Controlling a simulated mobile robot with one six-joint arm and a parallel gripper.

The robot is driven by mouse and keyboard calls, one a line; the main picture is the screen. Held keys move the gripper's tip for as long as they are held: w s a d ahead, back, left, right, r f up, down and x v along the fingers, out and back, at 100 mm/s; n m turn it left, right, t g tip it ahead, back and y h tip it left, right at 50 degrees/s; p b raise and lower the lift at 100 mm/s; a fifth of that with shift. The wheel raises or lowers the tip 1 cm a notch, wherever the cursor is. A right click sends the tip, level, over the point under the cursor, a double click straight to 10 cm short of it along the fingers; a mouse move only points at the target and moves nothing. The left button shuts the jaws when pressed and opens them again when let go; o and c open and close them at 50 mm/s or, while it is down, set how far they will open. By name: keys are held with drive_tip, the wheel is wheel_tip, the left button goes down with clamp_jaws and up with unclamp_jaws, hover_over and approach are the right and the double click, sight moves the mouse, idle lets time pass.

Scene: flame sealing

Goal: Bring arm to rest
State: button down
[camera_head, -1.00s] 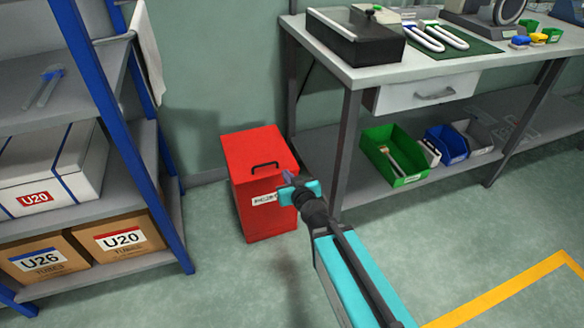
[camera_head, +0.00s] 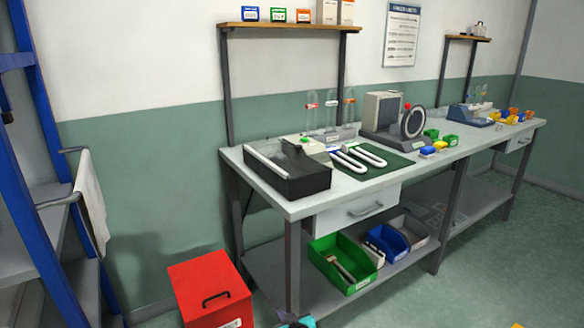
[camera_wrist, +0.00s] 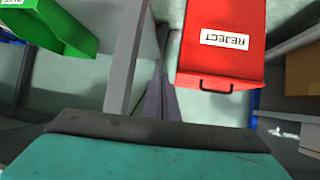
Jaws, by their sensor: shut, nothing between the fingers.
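My gripper (camera_wrist: 157,90) shows in the wrist view as narrow grey-purple fingers, shut and empty. It is beside the red reject bin (camera_wrist: 222,55), with a visible gap in the picture between them. In the head view only a small teal part of my arm shows at the bottom edge, and the fingers are not clearly visible there. The red bin (camera_head: 205,285) stands on the floor left of the workbench (camera_head: 300,207), its lid closed with a black handle on top.
A blue-framed shelf (camera_head: 45,130) with a hanging white cloth (camera_head: 92,200) is at the left. The bench carries a black box (camera_head: 290,175), white U-tubes (camera_head: 360,155) on a green mat and a grey machine. Bins, including a green one (camera_head: 335,270), sit on the lower shelf.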

drive_tip(key=s+d+f+g+h+p, duration=0.1)
drive_tip(key=s+d+f+g+p, duration=0.4)
drive_tip(key=s, duration=0.4)
drive_tip(key=s+d+f+g+h+p, duration=0.1)
drive_tip(key=s+d+f+g+p, duration=0.2)
drive_tip(key=s+d+f+p, duration=0.5)
drive_tip(key=s+d+r+m+g+h+b, duration=0.1)
drive_tip(key=s+d+m+g, duration=0.1)
drive_tip(key=s, duration=0.9)
drive_tip(key=s+d+m+g+h+b, duration=0.1)
drive_tip(key=s+d+g, duration=0.4)
drive_tip(key=s, duration=0.6)
drive_tip(key=shift+s+d+r+m+g, duration=0.15)
drive_tip(key=shift+s+r+m+g, duration=0.25)
drive_tip(key=shift+m+g, duration=0.4)
